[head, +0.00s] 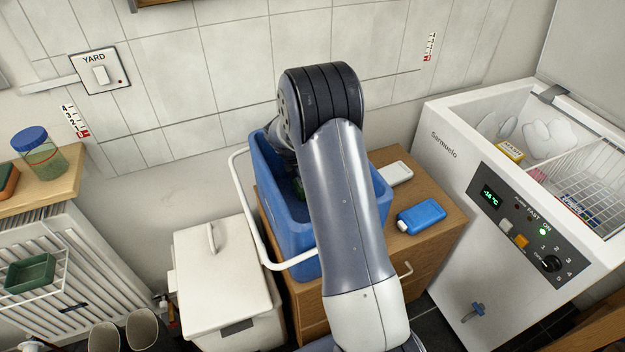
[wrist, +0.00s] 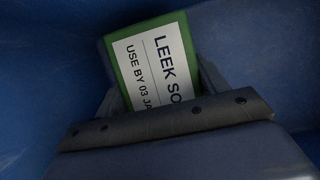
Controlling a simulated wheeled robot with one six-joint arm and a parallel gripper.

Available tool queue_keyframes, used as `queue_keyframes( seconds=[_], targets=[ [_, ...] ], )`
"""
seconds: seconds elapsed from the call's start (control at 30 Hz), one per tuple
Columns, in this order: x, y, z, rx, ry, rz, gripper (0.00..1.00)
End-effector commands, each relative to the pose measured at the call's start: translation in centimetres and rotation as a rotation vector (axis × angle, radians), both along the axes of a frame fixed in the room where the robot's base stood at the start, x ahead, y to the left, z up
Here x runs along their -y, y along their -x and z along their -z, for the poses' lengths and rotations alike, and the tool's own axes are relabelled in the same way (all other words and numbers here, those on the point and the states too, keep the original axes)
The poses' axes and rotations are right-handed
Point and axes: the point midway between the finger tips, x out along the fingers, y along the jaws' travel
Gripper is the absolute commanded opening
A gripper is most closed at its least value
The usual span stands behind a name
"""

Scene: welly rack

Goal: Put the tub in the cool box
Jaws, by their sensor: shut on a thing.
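The cool box (head: 262,165) is a blue open box with a white handle hanging over its side, standing on a wooden drawer unit. My gripper (wrist: 162,92) reaches down inside it and is shut on the tub (wrist: 150,65). The tub is green with a white label reading "LEEK SO…" and "USE BY 03 JA…". Blue walls surround the tub in the wrist view. In the head view my arm covers most of the box's inside, and only a bit of green shows. I cannot tell whether the tub touches the bottom.
A blue ice pack (head: 421,216) and a white one (head: 396,173) lie on the drawer unit (head: 440,225) at right. An open chest freezer (head: 470,150) stands further right. A white lidded bin (head: 225,280) stands at left. A jar (head: 40,152) sits on a shelf.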

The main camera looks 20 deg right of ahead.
Motion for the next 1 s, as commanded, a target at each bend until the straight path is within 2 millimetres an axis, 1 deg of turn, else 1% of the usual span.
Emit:
queue_keyframes(
  seconds=[0.23, 0.33, 0.37, 0.6, 0.87, 0.97, 1.0],
  targets=[
    [0.0, -0.1, 0.0, 0.003, 0.001, 0.000, 0.33],
    [0.0, -0.1, 0.3, 0.002, 0.001, -0.001, 0.33],
    [0.0, 0.0, 0.3, 0.002, 0.000, -0.001, 0.71],
    [0.0, 0.0, 0.3, 0.002, 0.001, -0.001, 0.91],
    [0.0, -0.1, 0.0, 0.002, 0.001, -0.001, 0.91],
    [-0.3, -0.1, -0.7, 0.005, 0.001, -0.002, 0.91],
    [-0.5, -0.2, -1.3, 0.006, 0.001, -0.002, 0.91]
  ],
)
